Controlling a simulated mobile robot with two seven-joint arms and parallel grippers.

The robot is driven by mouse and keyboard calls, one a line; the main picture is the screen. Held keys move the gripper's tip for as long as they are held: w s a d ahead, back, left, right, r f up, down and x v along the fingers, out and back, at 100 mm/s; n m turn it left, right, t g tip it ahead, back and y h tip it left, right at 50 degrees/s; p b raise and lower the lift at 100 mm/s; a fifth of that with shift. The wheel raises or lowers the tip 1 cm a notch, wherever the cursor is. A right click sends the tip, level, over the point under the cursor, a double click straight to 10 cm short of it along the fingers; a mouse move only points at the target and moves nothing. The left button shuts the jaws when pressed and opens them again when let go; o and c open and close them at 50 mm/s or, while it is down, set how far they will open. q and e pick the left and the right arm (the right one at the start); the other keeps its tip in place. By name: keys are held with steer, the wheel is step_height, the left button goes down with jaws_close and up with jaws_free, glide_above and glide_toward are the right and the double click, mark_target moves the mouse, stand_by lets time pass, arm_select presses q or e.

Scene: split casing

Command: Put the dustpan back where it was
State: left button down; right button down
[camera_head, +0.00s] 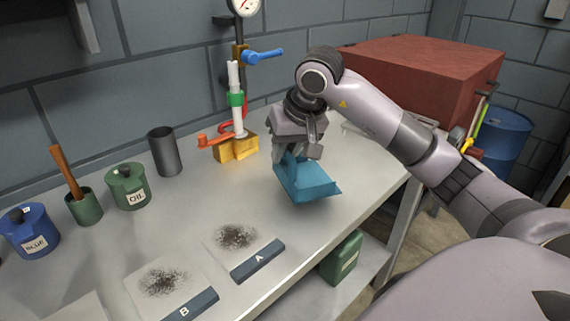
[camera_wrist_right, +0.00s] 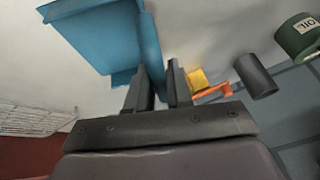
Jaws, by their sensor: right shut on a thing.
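The blue dustpan (camera_head: 308,181) is in my right gripper (camera_head: 297,152), over the right part of the workbench in the head view. My right gripper is shut on it, near its upper left end. In the right wrist view the dustpan (camera_wrist_right: 100,35) fills the upper left, with a thin part between the two dark fingers (camera_wrist_right: 158,88). I cannot tell whether the dustpan touches the bench. My left gripper is not in view.
Two dusty plates marked A (camera_head: 237,240) and B (camera_head: 165,284) lie at the front. A valve stand (camera_head: 236,150), grey cup (camera_head: 164,152) and oil can (camera_head: 128,186) stand behind. A red box (camera_head: 425,75) is at the back right.

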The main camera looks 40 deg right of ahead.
steer(key=shift+f, duration=1.55)
steer(key=c, duration=1)
jaws_free()
steer(key=shift+r, duration=0.15)
steer(key=v, duration=1.1)
steer(key=shift+s+r, duration=0.25)
steer(key=shift+r, duration=0.1)
